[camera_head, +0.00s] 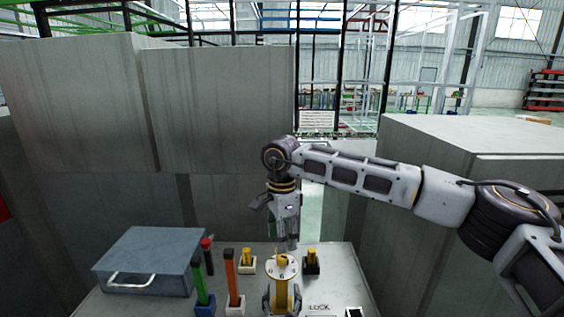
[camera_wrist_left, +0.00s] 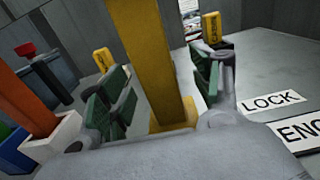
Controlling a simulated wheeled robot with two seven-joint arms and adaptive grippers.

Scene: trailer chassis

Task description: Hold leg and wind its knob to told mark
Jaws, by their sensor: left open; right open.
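The yellow leg (camera_wrist_left: 148,60) stands upright in the left wrist view, between the green-padded fingers of my left gripper (camera_wrist_left: 160,95). Those fingers are open, with a gap on each side of the leg. In the head view my left gripper (camera_head: 282,299) is low around the leg, under a pale round dial (camera_head: 283,271) with a yellow knob (camera_head: 281,259) on top. A 6 shows on the dial; its other marks are too small to read. My right gripper (camera_head: 289,244) points down just above the knob, open; I cannot tell whether it touches it.
A grey metal box with a handle (camera_head: 148,262) stands at the left of the table. Beside it are a green post (camera_head: 198,278), an orange post (camera_head: 231,272) and a red-topped piece (camera_head: 207,243). Short yellow pieces (camera_head: 247,257) (camera_head: 311,257) flank the dial. A LOCK label (camera_wrist_left: 271,102) lies at right.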

